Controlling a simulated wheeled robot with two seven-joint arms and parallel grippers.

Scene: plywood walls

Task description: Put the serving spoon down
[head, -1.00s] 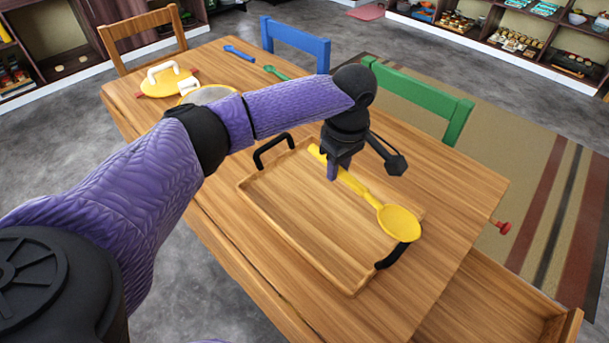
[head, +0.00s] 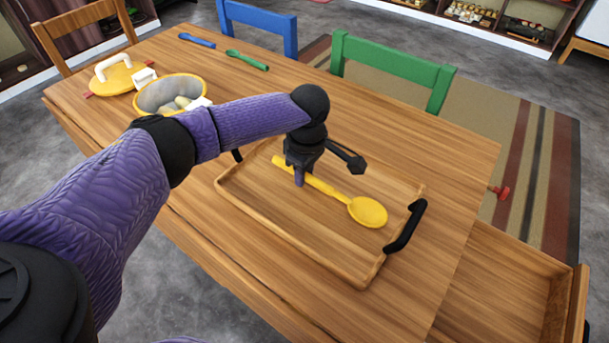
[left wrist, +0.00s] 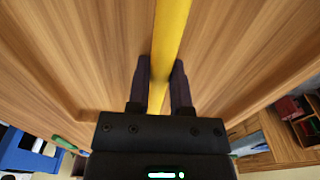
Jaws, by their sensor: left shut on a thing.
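The yellow serving spoon (head: 367,211) is over the wooden tray (head: 290,238), its bowl toward the tray's right end near the black handle. My left gripper (head: 299,178) is shut on the spoon's handle. In the left wrist view the yellow handle (left wrist: 171,40) runs between the two dark fingers (left wrist: 160,85), with the tray's wood close beneath. Whether the spoon touches the tray floor I cannot tell for certain; it looks very near it. My right gripper is in no view.
A yellow pot (head: 171,92) with pale items stands at the back left, beside a yellow lid (head: 117,77). A blue utensil (head: 197,41) and a green spoon (head: 246,60) lie at the far edge. An open drawer (head: 500,290) sticks out at the lower right.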

